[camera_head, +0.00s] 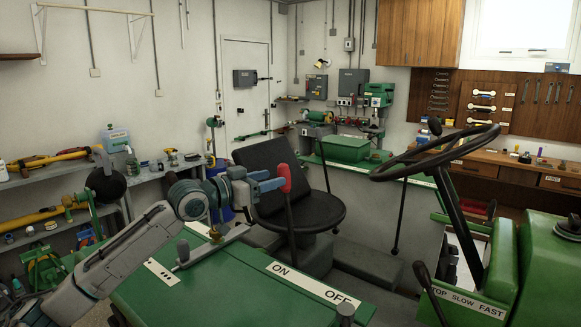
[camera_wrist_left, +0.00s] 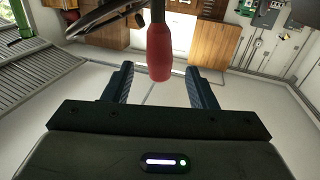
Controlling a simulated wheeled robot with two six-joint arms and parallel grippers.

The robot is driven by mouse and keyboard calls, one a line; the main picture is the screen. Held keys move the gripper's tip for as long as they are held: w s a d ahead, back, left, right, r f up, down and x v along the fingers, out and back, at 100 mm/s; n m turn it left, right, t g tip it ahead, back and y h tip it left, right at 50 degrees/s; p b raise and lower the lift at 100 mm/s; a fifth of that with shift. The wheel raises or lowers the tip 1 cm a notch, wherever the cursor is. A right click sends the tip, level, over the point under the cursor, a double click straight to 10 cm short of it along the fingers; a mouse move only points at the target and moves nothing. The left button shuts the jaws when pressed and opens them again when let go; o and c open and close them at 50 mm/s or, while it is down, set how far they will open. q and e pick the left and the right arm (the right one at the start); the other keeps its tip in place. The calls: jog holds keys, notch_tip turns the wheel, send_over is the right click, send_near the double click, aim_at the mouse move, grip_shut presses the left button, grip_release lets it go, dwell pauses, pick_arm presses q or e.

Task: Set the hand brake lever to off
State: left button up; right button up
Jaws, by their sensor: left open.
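The hand brake lever has a red grip (camera_head: 285,178) on a dark rod. It stands roughly upright behind the white ON/OFF label plate (camera_head: 308,287), close to the ON end. My left gripper (camera_head: 271,182) is open just left of the red grip, pointing at it. In the left wrist view the red grip (camera_wrist_left: 159,52) shows in the gap between the spread fingers of my left gripper (camera_wrist_left: 160,82). No contact with either finger is visible. My right gripper is not in view.
The black seat (camera_head: 282,180) is close behind the lever. The steering wheel (camera_head: 435,155) and a green panel marked STOP SLOW FAST (camera_head: 465,302) stand to the right. A green fender (camera_head: 190,290) lies below my left arm. Shelves with tools (camera_head: 60,185) are at the left.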

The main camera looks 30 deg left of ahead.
aim_at(279, 175)
pick_arm(q)
jog(key=shift+w+d+r+p, duration=0.15)
jog(key=shift+w+d+p, duration=0.1)
jog(key=shift+w+p, duration=0.35)
jog(key=p+x, duration=0.2)
jog(key=x, duration=0.1)
jog(key=shift+w+d, duration=0.15)
jog(key=shift+w, duration=0.25)
jog(key=shift+p+x, duration=0.6)
jog(key=shift+x, duration=0.45)
grip_shut()
